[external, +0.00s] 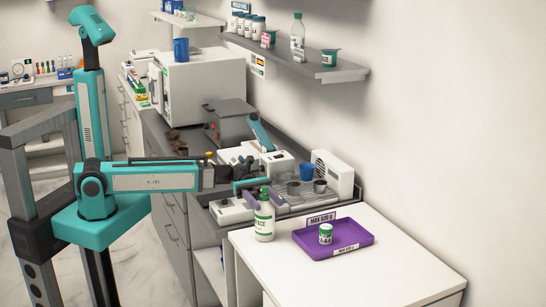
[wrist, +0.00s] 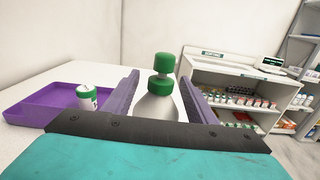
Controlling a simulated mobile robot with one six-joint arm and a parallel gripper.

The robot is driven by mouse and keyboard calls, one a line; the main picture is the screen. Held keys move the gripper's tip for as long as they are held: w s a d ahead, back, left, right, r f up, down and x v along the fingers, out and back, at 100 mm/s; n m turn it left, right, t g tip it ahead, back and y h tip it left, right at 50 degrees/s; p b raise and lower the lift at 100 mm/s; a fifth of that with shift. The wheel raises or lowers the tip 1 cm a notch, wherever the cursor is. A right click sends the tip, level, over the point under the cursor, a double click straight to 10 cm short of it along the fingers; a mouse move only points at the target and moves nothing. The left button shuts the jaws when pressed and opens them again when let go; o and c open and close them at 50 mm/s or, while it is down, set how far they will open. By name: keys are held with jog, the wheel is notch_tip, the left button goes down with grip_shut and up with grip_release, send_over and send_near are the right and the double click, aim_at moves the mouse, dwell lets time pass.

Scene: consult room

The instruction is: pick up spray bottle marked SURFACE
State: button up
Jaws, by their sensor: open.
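The spray bottle marked SURFACE (external: 264,222) is white with a green top and a green label, only partly legible. It stands upright at the left edge of the white table (external: 375,262). My gripper (external: 251,198) is open at its upper part, seen from outside. In the wrist view the bottle (wrist: 157,104) stands between the two purple fingers of my gripper (wrist: 160,95). Clear space shows beside the green top, and I cannot tell whether either finger touches the body. The bottle's lower part is hidden there by the gripper body.
A purple tray (external: 304,240) with a small white, green-capped jar (external: 326,234) lies right of the bottle. A sign (external: 321,219) stands behind it. Equipment and cups crowd the grey counter behind. The table's front is clear.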

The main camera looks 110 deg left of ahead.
jog(key=shift+x, duration=1.2)
grip_shut()
